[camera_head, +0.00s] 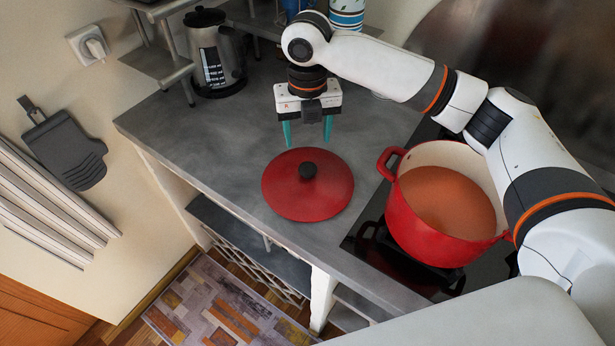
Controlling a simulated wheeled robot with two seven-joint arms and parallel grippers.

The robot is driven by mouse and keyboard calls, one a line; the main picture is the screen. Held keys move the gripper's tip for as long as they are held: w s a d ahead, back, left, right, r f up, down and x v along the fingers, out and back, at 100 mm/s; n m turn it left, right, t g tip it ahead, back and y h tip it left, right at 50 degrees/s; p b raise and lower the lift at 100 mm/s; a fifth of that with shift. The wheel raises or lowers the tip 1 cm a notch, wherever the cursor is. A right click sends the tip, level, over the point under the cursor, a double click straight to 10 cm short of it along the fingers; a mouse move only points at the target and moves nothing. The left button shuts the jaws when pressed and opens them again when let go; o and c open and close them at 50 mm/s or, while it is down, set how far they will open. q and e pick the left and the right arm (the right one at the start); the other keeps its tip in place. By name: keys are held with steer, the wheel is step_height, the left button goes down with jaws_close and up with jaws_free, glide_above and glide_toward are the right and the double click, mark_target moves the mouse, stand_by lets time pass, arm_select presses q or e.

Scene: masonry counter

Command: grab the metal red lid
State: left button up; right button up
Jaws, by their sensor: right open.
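The red metal lid (285,196) lies flat on the grey counter, with its black knob (308,170) facing up. My right gripper (307,141) points down just behind the lid, with its two teal fingers apart and nothing between them. The fingertips appear near the lid's far edge in the picture, short of the knob. I cannot tell their exact height above the counter. My left gripper is not in view.
A red pot (420,235) with orange-brown contents stands on the black cooktop (362,241) right of the lid, under my right arm. A kettle (214,60) stands at the back left beside a metal shelf (158,62). The grey counter (200,140) left of the lid is clear.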

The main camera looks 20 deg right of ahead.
mark_target(308, 167)
steer(key=f, duration=0.3)
steer(key=shift+s+a+f, duration=0.1)
steer(key=shift+s, duration=0.3)
steer(key=shift+w+f+p, duration=0.1)
steer(key=shift+f+p, duration=0.4)
steer(key=shift+f, duration=0.15)
steer(key=f, duration=0.1)
steer(key=f+p, duration=0.1)
steer(key=f, duration=0.1)
steer(key=shift+s+f, duration=0.2)
steer(key=shift+f, duration=0.55)
steer(key=shift+c, duration=0.2)
steer(key=shift+w+r, duration=0.1)
jaws_close()
